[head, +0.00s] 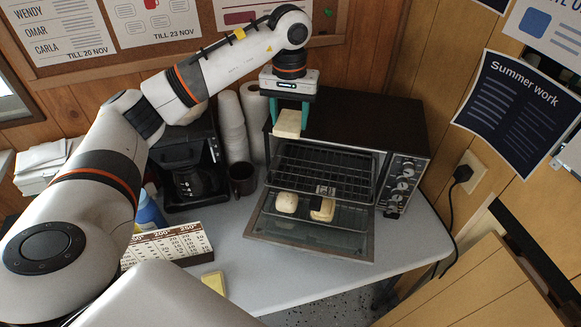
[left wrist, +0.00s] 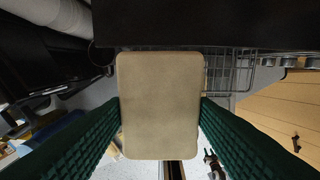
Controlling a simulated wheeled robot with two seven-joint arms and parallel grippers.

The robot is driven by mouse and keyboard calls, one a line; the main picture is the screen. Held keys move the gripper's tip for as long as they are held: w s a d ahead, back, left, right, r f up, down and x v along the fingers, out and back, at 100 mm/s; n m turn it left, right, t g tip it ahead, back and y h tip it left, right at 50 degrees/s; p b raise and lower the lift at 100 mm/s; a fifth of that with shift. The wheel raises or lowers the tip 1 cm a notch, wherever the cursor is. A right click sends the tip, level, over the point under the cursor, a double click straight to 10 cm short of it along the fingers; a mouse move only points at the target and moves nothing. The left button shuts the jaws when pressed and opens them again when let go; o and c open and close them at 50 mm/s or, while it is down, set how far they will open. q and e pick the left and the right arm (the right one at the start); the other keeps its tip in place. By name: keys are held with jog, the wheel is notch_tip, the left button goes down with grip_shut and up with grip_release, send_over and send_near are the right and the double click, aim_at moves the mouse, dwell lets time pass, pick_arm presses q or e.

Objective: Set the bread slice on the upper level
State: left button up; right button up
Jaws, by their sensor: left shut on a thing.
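The pale bread slice (head: 288,123) is between the green fingers of my left gripper (head: 289,112), which is shut on it. It hangs in front of the upper front edge of the toaster oven (head: 365,115), above the racks. In the left wrist view the slice (left wrist: 160,105) fills the middle between the fingers. The oven door (head: 270,230) is folded down open. The upper wire rack (head: 325,160) looks empty where it shows. Two bread pieces, one pale (head: 286,202) and one browner (head: 322,208), lie lower down, over the open door. My right gripper is not in view.
A coffee maker (head: 188,168), a dark mug (head: 242,179) and stacked white cups (head: 232,125) stand left of the oven. A chart block (head: 170,245) and a yellow item (head: 214,283) are at the front left. The table (head: 290,285) is clear before the door.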

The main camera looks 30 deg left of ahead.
pick_arm(q)
jog(key=p, duration=0.3)
send_over(290, 178)
notch_tip(290, 178, down, 13)
jog(key=shift+f, duration=0.1)
notch_tip(290, 178, down, 4)
jog(key=shift+f+p, duration=0.1)
jog(key=shift+p, duration=0.25)
jog(key=shift+f, duration=0.15)
jog(key=o, duration=0.9)
jog(key=shift+o, duration=0.2)
